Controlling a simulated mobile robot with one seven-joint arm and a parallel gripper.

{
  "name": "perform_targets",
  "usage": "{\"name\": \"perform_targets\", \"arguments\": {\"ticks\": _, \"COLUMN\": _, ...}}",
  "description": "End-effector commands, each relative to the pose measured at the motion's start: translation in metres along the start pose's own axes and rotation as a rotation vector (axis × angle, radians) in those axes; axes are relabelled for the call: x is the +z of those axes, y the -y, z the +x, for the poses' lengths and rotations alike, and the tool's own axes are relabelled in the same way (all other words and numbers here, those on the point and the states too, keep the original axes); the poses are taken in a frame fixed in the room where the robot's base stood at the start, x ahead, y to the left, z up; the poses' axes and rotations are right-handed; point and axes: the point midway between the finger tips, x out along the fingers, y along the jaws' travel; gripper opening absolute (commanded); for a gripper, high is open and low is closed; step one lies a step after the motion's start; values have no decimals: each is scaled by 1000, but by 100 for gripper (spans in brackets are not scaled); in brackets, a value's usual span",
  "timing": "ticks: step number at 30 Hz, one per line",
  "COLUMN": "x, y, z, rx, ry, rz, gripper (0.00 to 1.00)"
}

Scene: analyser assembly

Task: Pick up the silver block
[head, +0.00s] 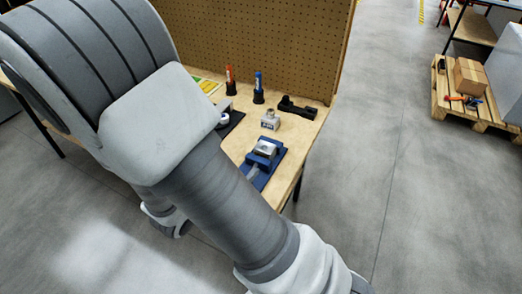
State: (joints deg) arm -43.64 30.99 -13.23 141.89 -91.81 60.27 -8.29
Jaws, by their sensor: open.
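A small silver-grey block (270,123) with a round knob on top stands upright on the wooden workbench (303,130). Another silver piece (265,149) sits in a blue vise-like fixture (260,176) near the bench's front right edge. I cannot tell from this view how firmly the fixture holds it. My arm crosses the picture from upper left to bottom centre, in front of part of the bench. My gripper is outside the view.
A red marker-like bottle (230,80) and a blue one (258,88) stand at the back, beside a black tool (297,107). A dark holder with a white round part (224,120) is partly behind my arm. A pegboard (260,40) backs the bench.

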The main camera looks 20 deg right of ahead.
Motion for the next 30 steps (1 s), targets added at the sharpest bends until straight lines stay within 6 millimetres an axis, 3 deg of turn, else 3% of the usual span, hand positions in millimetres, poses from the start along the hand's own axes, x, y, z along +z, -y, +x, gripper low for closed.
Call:
{"name": "perform_targets", "arguments": {"ticks": 6, "x": -2, "y": 2, "z": 52, "rx": -7, "ry": 1, "rz": 3, "gripper": 100}}
{"name": "perform_targets", "arguments": {"ticks": 12, "x": -2, "y": 2, "z": 88, "rx": -6, "ry": 0, "rz": 3, "gripper": 100}}
{"name": "perform_targets", "arguments": {"ticks": 20, "x": -1, "y": 2, "z": 107, "rx": -4, "ry": -1, "rz": 4, "gripper": 100}}
{"name": "perform_targets", "arguments": {"ticks": 30, "x": -2, "y": 3, "z": 152, "rx": -4, "ry": -1, "rz": 4, "gripper": 100}}
